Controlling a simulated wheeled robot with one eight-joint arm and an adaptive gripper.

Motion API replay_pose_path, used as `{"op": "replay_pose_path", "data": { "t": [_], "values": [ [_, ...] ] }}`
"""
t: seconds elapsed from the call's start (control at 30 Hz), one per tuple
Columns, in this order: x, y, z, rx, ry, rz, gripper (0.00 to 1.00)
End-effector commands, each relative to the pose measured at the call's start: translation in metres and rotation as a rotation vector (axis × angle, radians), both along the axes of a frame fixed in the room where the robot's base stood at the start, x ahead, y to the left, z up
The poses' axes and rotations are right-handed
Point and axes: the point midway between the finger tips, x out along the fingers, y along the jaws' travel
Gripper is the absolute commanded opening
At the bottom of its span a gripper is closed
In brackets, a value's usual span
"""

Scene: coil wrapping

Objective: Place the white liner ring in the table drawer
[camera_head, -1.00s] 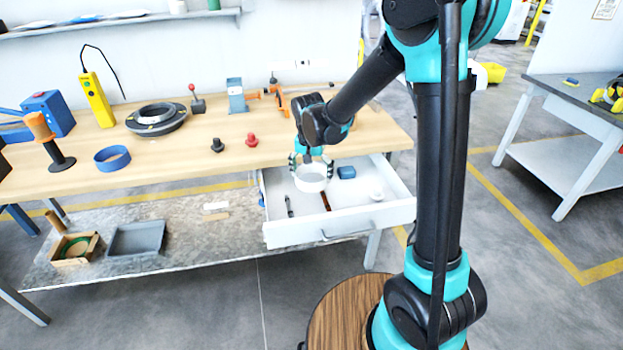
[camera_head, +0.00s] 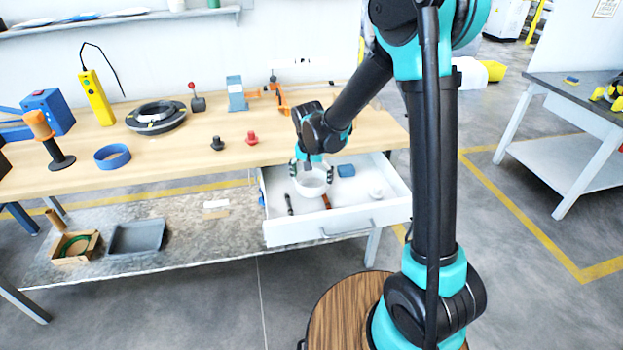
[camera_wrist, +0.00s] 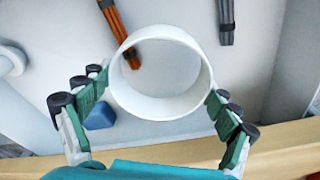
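The white liner ring (camera_head: 312,187) is in my gripper (camera_head: 311,172), inside the outline of the open table drawer (camera_head: 283,231). In the wrist view, the fingers of my gripper (camera_wrist: 158,90) press on the left and right outer sides of the white ring (camera_wrist: 160,107). Through the ring's opening I see the pale drawer floor (camera_wrist: 70,40) and the end of a brown-orange tool (camera_wrist: 121,28). I cannot tell whether the ring's underside touches the drawer floor.
The drawer also holds a blue block (camera_head: 346,171), a dark tool (camera_head: 290,204) and a small white round piece (camera_head: 376,193) at right. The wooden tabletop (camera_head: 200,160) lies behind and left of the drawer. A blue ring (camera_head: 112,157) sits on it.

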Motion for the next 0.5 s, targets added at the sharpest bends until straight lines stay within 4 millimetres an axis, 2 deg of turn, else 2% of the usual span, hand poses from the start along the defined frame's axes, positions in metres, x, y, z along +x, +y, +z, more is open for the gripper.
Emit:
{"op": "replay_pose_path", "data": {
  "t": [0.07, 0.5],
  "values": [
    [0.0, 0.0, 0.0001, 0.0, 0.0, 0.0, 1.0],
    [-0.0003, -0.0002, 0.0048, 0.0, 0.0, 0.0, 1.0]
  ]
}}
